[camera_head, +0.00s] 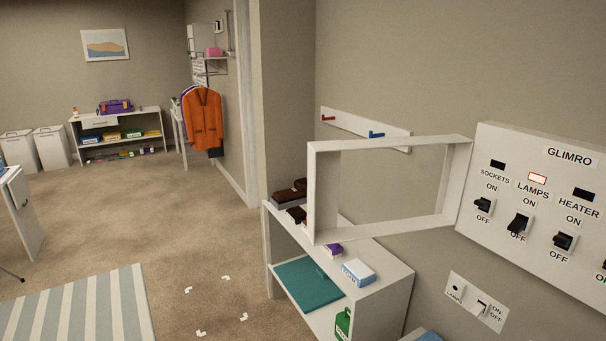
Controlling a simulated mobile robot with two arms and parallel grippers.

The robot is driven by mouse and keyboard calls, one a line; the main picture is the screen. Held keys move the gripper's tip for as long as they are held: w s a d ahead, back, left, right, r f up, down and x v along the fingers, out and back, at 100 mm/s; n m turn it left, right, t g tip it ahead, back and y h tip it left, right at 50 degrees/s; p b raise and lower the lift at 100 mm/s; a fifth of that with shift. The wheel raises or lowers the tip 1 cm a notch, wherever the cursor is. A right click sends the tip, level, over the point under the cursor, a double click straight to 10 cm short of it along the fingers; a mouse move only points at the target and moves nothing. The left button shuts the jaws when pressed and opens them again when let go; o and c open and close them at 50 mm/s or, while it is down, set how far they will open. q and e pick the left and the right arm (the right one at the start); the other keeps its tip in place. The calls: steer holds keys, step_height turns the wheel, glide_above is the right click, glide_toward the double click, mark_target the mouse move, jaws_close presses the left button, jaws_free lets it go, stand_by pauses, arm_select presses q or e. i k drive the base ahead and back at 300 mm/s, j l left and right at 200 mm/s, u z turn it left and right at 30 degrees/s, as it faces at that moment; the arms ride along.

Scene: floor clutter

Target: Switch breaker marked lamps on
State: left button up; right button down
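The white GLIMRO breaker panel (525,165) is on the wall at the right edge, partly cut off by the picture. The breaker marked LAMPS (519,223) is a black lever between the words ON and OFF. Its exact tilt is hard to tell. The small window (537,178) above LAMPS is pale with an orange rim, while those above SOCKETS and HEATER are dark. The SOCKETS lever (483,205) is to its left and the HEATER lever (564,242) to its right. Neither of my grippers is in view.
A framed panel door (390,232) stands swung open left of the panel. A smaller switch plate (463,291) is below it. A white shelf unit (385,292) with boxes stands along the wall. Open carpet lies to the left, with a striped rug (75,310).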

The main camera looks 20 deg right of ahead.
mark_target(518, 225)
steer(key=i+z, duration=0.8)
steer(key=z, duration=0.15)
steer(key=i+j+z, duration=0.2)
steer(key=i+z, duration=0.15)
steer(key=z, duration=0.15)
steer(key=i+j+z, duration=0.6)
steer(key=j+z, duration=0.15)
steer(key=z, duration=0.2)
steer(key=i+j+z, duration=0.15)
steer(key=j+z, duration=0.8)
steer(key=j, duration=0.15)
steer(key=j+z, duration=0.5)
steer(key=j, duration=0.15)
